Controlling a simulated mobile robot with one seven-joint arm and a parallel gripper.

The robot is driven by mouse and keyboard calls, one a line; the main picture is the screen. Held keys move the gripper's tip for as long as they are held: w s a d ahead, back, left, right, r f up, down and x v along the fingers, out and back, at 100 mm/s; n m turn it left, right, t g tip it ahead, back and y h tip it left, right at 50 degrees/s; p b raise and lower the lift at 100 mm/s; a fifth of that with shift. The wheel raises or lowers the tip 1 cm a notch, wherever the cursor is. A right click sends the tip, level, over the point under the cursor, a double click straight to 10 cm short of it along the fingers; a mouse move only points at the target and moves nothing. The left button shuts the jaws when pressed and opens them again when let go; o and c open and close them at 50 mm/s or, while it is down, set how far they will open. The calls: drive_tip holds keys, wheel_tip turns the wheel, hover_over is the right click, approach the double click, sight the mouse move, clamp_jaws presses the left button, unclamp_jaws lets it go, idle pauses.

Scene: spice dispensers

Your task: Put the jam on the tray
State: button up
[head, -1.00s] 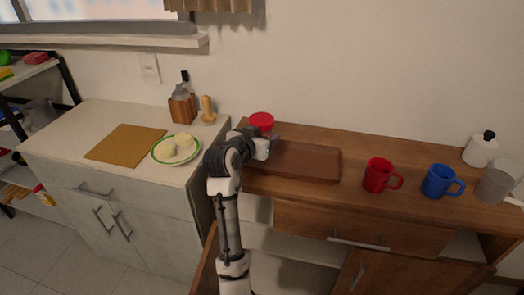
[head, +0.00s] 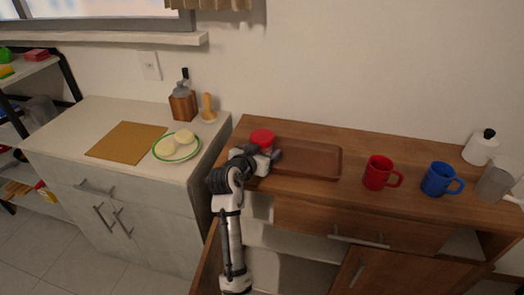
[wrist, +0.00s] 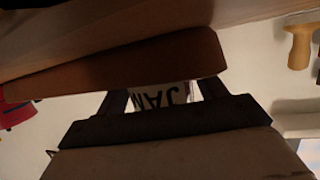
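The jam (head: 262,137) is a jar with a red lid, seen in the head view at the left end of the brown wooden tray (head: 315,158). In the wrist view, which is upside down, the jam's white label (wrist: 160,96) shows between the two dark fingers. My gripper (head: 266,154) is shut on the jar from the front; its fingertips also show in the wrist view (wrist: 162,92). The tray's rim (wrist: 130,62) hides the jar's base, so I cannot tell if it touches the tray floor. The jar looks upright.
A red mug (head: 378,173) and a blue mug (head: 438,180) stand right of the tray on the wooden counter. A white bottle (head: 481,147) and a grey pitcher (head: 495,182) are at the far right. The tray's middle and right are empty.

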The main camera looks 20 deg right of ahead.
drive_tip(key=shift+o, duration=1.1)
drive_tip(key=shift+r, duration=0.2)
drive_tip(key=shift+s+a, duration=0.2)
drive_tip(key=shift+a, duration=0.1)
drive_tip(key=b+v, duration=0.2)
drive_tip(key=v, duration=0.9)
drive_tip(key=shift+r, duration=0.2)
drive_tip(key=shift+s, duration=0.1)
